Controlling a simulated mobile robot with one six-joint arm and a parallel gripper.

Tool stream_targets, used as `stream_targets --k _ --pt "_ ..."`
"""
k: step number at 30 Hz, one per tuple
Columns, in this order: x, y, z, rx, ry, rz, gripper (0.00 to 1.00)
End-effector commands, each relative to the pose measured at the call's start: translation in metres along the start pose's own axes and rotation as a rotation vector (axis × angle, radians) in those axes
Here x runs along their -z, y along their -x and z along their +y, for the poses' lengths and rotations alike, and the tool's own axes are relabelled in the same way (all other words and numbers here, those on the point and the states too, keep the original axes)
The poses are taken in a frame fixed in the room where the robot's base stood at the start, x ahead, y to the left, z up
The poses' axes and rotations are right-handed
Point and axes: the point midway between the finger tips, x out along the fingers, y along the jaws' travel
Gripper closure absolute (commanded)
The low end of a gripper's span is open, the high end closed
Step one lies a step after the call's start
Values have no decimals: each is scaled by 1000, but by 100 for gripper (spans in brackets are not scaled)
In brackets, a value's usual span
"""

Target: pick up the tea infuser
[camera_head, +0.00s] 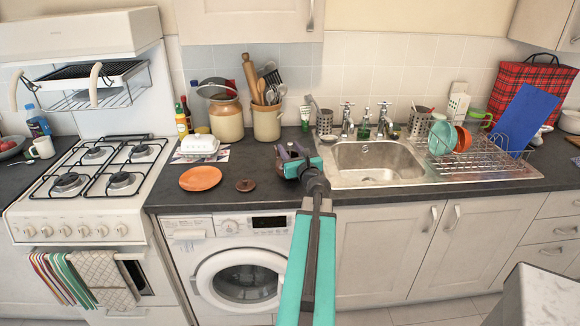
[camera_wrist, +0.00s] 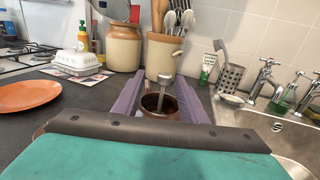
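What looks like the tea infuser (camera_wrist: 165,94) is a small metal piece with a thin upright stem and a wider top. It stands in a round brown pot (camera_wrist: 153,104), its lower part hidden inside. My gripper (camera_wrist: 164,80) is open, with one purple finger on each side of the stem and pot mouth; I cannot tell whether either finger touches. In the head view my gripper (camera_head: 291,153) is over the counter left of the sink and hides most of the pot and infuser. A dark brown round lid (camera_head: 245,185) lies on the counter to the left.
An orange plate (camera_head: 200,178) and a white butter dish (camera_head: 199,144) are to the left. A utensil crock (camera_head: 266,122) and a large jar (camera_head: 226,120) stand behind. The sink (camera_head: 372,162) is close on the right. The counter's front left stretch is mostly clear.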

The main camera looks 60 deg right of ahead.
Motion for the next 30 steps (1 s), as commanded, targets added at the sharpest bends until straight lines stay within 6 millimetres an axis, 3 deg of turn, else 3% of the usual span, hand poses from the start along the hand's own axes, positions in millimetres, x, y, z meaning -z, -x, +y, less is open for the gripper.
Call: stream_targets --k 14,30 --pt "0 -4 -1 0 0 0 62" --pt "-1 -44 -7 1 -1 0 62"
